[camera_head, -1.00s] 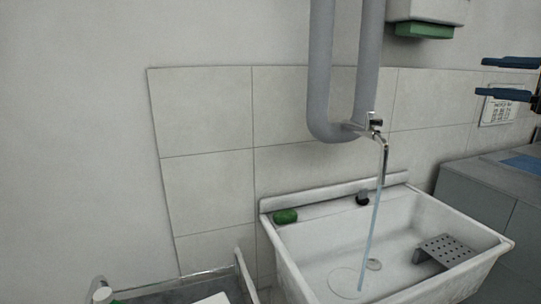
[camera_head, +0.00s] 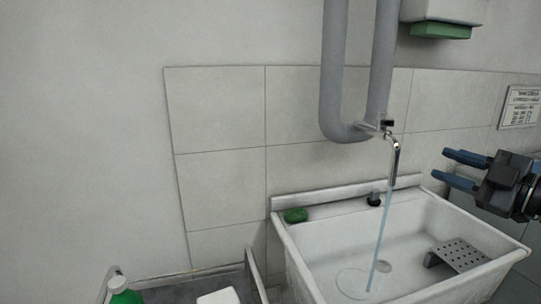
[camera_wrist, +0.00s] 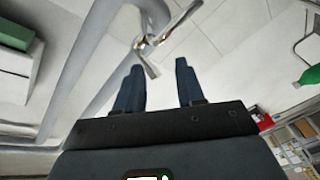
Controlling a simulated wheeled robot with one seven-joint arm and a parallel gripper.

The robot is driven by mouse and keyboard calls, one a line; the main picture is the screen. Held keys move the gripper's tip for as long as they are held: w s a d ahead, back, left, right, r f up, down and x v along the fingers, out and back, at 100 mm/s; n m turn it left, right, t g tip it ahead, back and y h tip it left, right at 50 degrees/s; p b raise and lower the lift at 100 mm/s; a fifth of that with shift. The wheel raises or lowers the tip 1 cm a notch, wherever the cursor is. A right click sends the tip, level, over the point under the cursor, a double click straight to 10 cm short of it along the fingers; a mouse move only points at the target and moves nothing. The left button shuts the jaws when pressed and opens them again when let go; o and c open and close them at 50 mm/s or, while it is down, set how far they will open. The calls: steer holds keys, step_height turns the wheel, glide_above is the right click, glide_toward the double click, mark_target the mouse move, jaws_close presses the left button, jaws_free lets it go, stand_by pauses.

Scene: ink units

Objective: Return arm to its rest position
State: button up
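My gripper (camera_head: 461,170) is at the right of the head view, above the right side of the sink and to the right of the tap. Its two blue fingers point left and stand apart with nothing between them. In the wrist view the fingers (camera_wrist: 157,88) are also spread and empty. The metal tap (camera_head: 390,140) appears beyond the fingertips in the wrist view (camera_wrist: 150,50), apart from them. A stream of water (camera_head: 383,225) runs from the tap into the basin.
The white sink (camera_head: 300,262) holds a perforated grey stand (camera_head: 458,253) and has a green item (camera_head: 295,215) on its back ledge. Grey pipes (camera_head: 334,80) rise above the tap. A dispenser (camera_head: 441,18) hangs upper right. A green bottle (camera_head: 122,291) stands lower left.

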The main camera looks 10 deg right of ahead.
steer(key=s+a+f+m+h, duration=0.1)
steer(key=a+f+m+h, duration=0.15)
steer(key=f, duration=0.35)
steer(key=s+a+f+m+h, duration=0.1)
steer(key=a+f+m, duration=0.25)
steer(key=f, duration=0.25)
steer(key=s+a+f+m+g+h, duration=0.1)
steer(key=s+a+f+m+h, duration=0.2)
steer(key=s+f, duration=0.35)
steer(key=s+a+f+m+g+h, duration=0.1)
steer(key=s+a+f+m, duration=0.3)
steer(key=s+a+f, duration=0.25)
steer(key=s+a+r+y, duration=0.1)
steer(key=s+a, duration=0.2)
steer(key=s, duration=0.5)
steer(key=s+a+r+m, duration=0.1)
steer(key=s+a, duration=0.1)
steer(key=s, duration=0.6)
steer(key=s+a+r+y, duration=0.1)
steer(key=s+a+r, duration=0.15)
steer(key=s, duration=0.55)
step_height(320, 180, down, 11)
steer(key=b, duration=1)
step_height(320, 180, up, 16)
steer(key=p, duration=1.5)
steer(key=shift+w, duration=0.15)
steer(key=shift+f+h, duration=0.15)
steer(key=shift+h, duration=0.1)
